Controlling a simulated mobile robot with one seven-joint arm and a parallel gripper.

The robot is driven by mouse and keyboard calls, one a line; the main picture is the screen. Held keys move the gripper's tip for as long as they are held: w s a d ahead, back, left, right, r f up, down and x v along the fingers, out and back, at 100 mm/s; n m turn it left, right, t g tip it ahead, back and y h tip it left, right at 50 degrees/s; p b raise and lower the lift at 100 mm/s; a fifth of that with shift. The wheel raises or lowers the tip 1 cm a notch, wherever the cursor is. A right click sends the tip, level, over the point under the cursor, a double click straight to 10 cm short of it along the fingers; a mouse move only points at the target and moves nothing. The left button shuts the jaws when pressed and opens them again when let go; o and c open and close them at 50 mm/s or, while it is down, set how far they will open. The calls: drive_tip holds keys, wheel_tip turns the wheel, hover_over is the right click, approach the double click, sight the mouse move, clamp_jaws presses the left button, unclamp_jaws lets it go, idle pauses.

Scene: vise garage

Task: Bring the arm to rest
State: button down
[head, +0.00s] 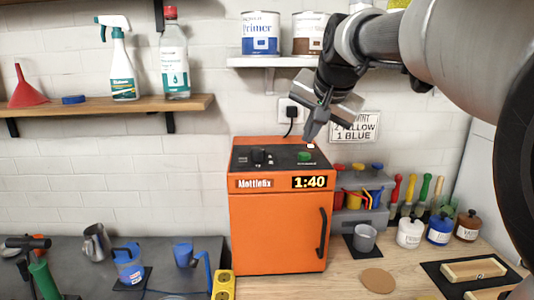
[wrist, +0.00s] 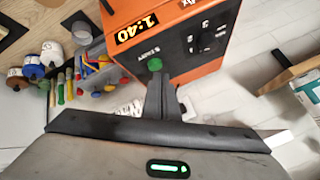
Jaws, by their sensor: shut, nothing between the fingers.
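My gripper (head: 314,123) is at the end of my arm, which reaches in from the upper right of the head view. Its fingers are shut and empty, pointing down over the top right of an orange machine (head: 276,222). The fingertips are close to the green button (head: 304,156) on the machine's dark top panel; I cannot tell whether they touch it. In the wrist view, the shut gripper (wrist: 158,80) has its tips beside the green button (wrist: 154,64). The machine's display (head: 310,182) reads 1:40, and its door is shut.
A wall shelf (head: 150,104) with bottles is at left, and a white shelf (head: 272,62) with paint cans is above the machine. Jars, a grey cup (head: 365,238) and colored-handled tools stand at right. The wooden counter (head: 330,287) has some free room in front.

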drive_tip(key=s+f+n+g, duration=0.1)
drive_tip(key=s+f+n, duration=0.1)
drive_tip(key=s+f, duration=0.6)
drive_tip(key=s+f+n+g, duration=0.15)
drive_tip(key=s+f, duration=0.25)
drive_tip(key=s, duration=0.8)
drive_tip(key=s+f+n+g, duration=0.1)
drive_tip(key=s+f+n, duration=0.2)
drive_tip(key=s+f, duration=0.45)
wheel_tip(320, 180, up, 14)
drive_tip(key=s+p, duration=0.1)
drive_tip(key=p, duration=1.1)
drive_tip(key=shift+s+d+f+h, duration=0.2)
drive_tip(key=shift+h, duration=0.2)
drive_tip(key=shift+t, duration=0.25)
idle(2.8)
